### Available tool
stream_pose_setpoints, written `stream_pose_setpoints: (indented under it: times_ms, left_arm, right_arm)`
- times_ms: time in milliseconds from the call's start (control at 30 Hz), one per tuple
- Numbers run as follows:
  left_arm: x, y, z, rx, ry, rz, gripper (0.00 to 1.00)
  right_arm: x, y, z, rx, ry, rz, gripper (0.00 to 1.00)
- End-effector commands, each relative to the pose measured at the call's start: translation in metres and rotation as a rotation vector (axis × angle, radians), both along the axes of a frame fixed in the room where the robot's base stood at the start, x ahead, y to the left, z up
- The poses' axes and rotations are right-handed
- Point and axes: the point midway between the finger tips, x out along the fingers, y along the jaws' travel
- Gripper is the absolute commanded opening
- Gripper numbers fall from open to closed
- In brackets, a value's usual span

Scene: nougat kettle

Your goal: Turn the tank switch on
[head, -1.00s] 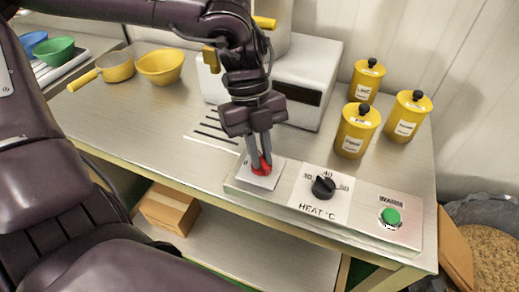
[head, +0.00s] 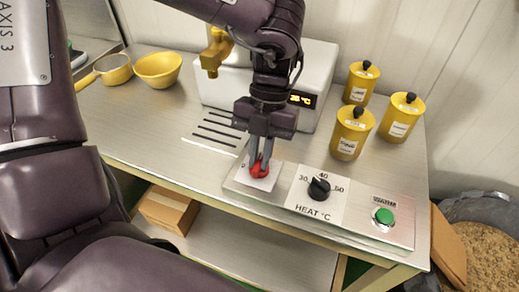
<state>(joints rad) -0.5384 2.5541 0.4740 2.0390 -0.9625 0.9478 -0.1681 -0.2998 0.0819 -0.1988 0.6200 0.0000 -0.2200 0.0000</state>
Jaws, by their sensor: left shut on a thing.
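The tank switch is a red knob (head: 260,171) on a white plate (head: 246,181) at the left end of the control panel. My left gripper (head: 260,165) points down and is shut on the red knob, its fingers on either side and partly hiding it. The white machine (head: 323,72) behind has a display (head: 301,100) lit with yellow characters. A yellow tap (head: 214,55) shows at its front left. My right gripper is not in view.
The panel (head: 364,231) also bears a black heat knob (head: 319,187) and a green button (head: 384,216). Three yellow canisters (head: 351,133) stand at the back right. A yellow pan (head: 115,69) and yellow bowl (head: 159,68) stand at the left. A slotted grate (head: 217,129) lies beside the panel.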

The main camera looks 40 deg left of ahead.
Motion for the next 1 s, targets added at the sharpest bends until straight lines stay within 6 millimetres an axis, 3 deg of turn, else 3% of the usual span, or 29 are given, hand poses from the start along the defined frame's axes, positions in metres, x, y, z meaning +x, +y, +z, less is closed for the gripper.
stream_pose_setpoints:
  times_ms: [667,700,833,1000]
  left_arm:
    - [0.0002,-0.0005,-0.0001,-0.001,-0.001,-0.058,0.0]
    - [0.0002,-0.0005,-0.0001,-0.001,-0.001,-0.057,0.17]
    - [0.0002,-0.0004,-0.0001,0.0,-0.001,-0.056,0.34]
    - [0.0001,-0.0003,-0.0001,0.0,-0.001,-0.055,0.34]
  right_arm:
    - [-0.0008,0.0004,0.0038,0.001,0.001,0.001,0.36]
    - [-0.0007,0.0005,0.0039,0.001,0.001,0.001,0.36]
    - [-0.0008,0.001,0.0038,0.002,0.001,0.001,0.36]
    - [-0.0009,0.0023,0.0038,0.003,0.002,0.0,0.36]
